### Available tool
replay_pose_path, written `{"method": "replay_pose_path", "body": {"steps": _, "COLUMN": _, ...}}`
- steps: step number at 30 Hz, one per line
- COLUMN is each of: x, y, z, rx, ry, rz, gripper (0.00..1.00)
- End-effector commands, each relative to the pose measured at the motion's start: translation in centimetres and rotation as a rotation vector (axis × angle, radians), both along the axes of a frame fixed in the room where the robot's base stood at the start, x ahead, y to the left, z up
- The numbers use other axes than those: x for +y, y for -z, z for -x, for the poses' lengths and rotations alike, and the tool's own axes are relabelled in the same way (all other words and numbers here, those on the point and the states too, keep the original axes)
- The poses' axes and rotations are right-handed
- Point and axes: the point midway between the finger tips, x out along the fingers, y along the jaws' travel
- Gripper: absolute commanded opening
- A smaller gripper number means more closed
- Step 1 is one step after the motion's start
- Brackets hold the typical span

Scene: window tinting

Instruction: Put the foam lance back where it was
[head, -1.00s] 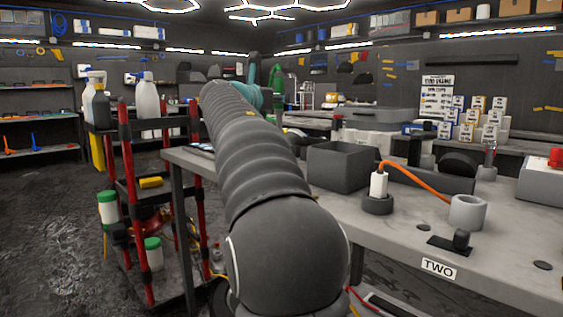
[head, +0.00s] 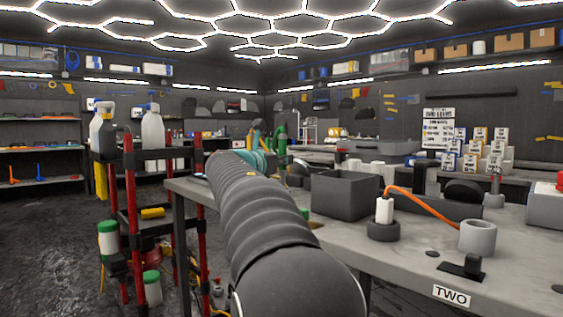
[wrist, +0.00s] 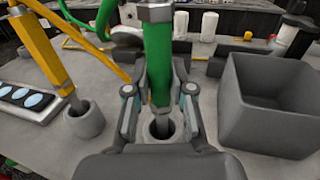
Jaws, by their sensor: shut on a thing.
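The foam lance, a green tube (wrist: 158,55) with a metal nut at its top, stands upright between my fingers in the wrist view. My gripper (wrist: 160,90) is shut on it. A grey round holder (wrist: 150,132) lies right below the lance, and the lance's dark lower end lines up with its opening. I cannot tell how deep the end sits in it. In the head view my arm hides the gripper and holder; a green upright piece (head: 281,141), probably the lance, shows beyond the arm.
A yellow lance (wrist: 47,45) stands in another grey holder (wrist: 86,121) to the left. An open grey box (wrist: 268,125) stands close on the right. The grey bench (head: 405,262) carries a white bottle with an orange hose (head: 410,193). A red-posted cart (head: 130,190) stands left.

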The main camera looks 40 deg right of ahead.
Motion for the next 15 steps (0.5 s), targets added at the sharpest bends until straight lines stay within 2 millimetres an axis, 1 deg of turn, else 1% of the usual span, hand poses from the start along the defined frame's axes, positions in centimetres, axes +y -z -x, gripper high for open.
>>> {"method": "replay_pose_path", "body": {"steps": 2, "x": 0.01, "y": 0.27, "z": 0.01, "rx": 0.0, "ry": 0.0, "rz": 0.0, "gripper": 0.0}}
{"method": "replay_pose_path", "body": {"steps": 3, "x": 0.0, "y": 0.27, "z": 0.0, "rx": 0.0, "ry": 0.0, "rz": 0.0, "gripper": 0.27}}
{"method": "replay_pose_path", "body": {"steps": 5, "x": 0.0, "y": 0.24, "z": -0.01, "rx": 0.0, "ry": 0.0, "rz": 0.0, "gripper": 0.42}}
{"method": "replay_pose_path", "body": {"steps": 6, "x": 0.0, "y": 0.24, "z": -0.01, "rx": 0.0, "ry": 0.0, "rz": 0.0, "gripper": 0.47}}
{"method": "replay_pose_path", "body": {"steps": 15, "x": 0.0, "y": 0.06, "z": -0.01, "rx": 0.0, "ry": 0.0, "rz": 0.0, "gripper": 0.47}}
